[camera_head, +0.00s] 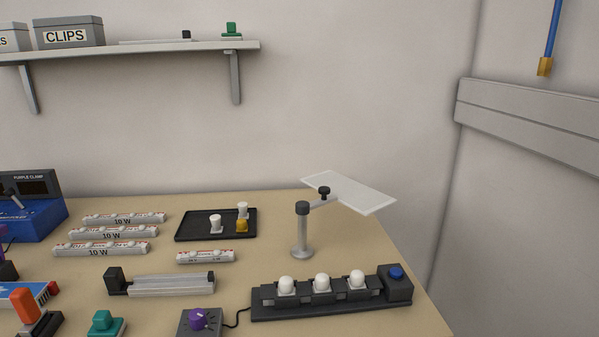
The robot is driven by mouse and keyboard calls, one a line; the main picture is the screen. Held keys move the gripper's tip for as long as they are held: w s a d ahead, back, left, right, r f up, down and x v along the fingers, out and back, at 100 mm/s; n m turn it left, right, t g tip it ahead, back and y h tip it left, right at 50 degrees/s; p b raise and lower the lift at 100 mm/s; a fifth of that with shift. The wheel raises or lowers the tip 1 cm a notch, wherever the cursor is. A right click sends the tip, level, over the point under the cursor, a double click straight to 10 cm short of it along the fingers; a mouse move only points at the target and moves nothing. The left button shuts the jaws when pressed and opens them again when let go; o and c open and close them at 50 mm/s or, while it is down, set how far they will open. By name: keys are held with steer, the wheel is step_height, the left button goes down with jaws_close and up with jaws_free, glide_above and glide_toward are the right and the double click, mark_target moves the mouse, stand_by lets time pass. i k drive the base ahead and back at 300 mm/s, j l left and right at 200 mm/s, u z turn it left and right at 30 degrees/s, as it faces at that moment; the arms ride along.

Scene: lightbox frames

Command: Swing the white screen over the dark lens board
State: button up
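The white screen (348,191) is a flat pale panel at the back right of the table. It is held roughly level by a short arm with a black knob (324,191), on a grey post (302,232). The screen reaches to the right of the post, past the table's right edge in the picture. What looks like the dark lens board (328,312) lies in front of the post. It carries three white domes in a row and a blue button (396,272) at its right end. The screen appears behind the board, not over it. My gripper is not in view.
A dark tray (187,237) with small white and yellow pieces sits left of the post. A purple-knob box (199,322) is wired to the board. Several labelled strips (110,234) lie at the left. A shelf (150,51) is above. A blue rod (554,28) hangs at upper right.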

mark_target(332, 186)
steer(key=i+l+z, duration=0.2)
steer(key=l+z, duration=0.15)
steer(key=z, duration=0.15)
steer(key=i+l+z, duration=0.25)
steer(key=z, duration=0.25)
